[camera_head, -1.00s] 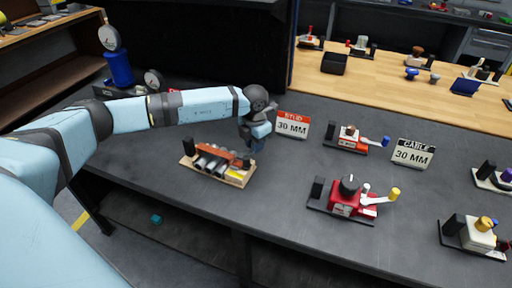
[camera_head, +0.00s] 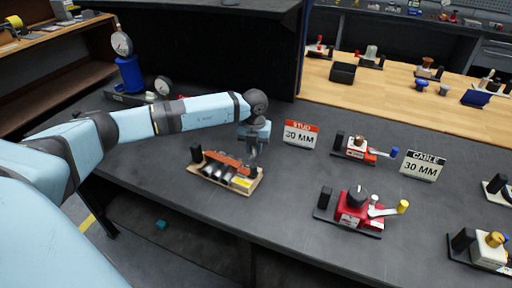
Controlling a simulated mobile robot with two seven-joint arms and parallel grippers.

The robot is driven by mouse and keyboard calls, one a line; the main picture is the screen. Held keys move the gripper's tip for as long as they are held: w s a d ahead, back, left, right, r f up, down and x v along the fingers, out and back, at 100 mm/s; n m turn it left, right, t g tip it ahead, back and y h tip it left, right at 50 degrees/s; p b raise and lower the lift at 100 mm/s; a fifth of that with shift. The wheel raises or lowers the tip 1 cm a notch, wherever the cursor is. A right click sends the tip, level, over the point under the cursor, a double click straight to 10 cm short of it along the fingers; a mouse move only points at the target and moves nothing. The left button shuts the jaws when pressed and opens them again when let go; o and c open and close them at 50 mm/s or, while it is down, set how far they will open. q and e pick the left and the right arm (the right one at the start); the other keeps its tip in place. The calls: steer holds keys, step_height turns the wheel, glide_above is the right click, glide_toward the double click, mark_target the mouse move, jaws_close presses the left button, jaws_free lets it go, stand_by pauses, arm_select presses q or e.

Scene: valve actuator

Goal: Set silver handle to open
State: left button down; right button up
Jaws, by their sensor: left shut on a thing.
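A valve unit on a wooden base (camera_head: 208,177) stands on the dark bench, with silver cylinders, an orange bar and black posts at both ends. My left gripper (camera_head: 253,155) points down at its back right end. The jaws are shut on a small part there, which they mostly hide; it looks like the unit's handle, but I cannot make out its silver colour. My right gripper is not in view.
A red sign reading 30 MM (camera_head: 301,135) stands just right of my gripper. A gauge on a blue stand (camera_head: 129,75) is at the back left.

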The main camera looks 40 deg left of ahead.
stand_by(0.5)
arm_select(q)
steer(key=c, duration=1)
jaws_free()
step_height(320, 180, up, 14)
steer(key=shift+f+b, duration=0.1)
steer(key=shift+b, duration=0.35)
